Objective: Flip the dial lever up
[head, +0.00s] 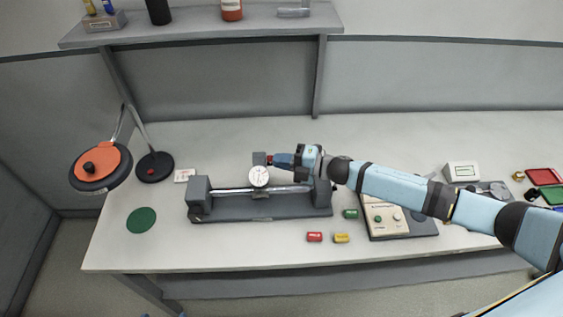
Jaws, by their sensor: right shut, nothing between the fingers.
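A dial gauge (259,176) with a round white face sits in the middle of a grey bench fixture (235,213) with a horizontal silver rod. A small dark block (259,158) shows just above the dial. My right arm comes in from the right, and my right gripper (271,160) is at the upper right of the dial, close to the dark block. Its fingers are shut with nothing between them. The lever is too small to tell apart here, and I cannot tell whether the fingertips touch it. My left gripper is not in view.
Red (314,237), yellow (341,238) and green (350,213) small pieces lie right of the fixture. A control box (386,217) stands beyond them. An orange-topped lamp (101,166) and a green disc (141,220) are at left. The front middle table is clear.

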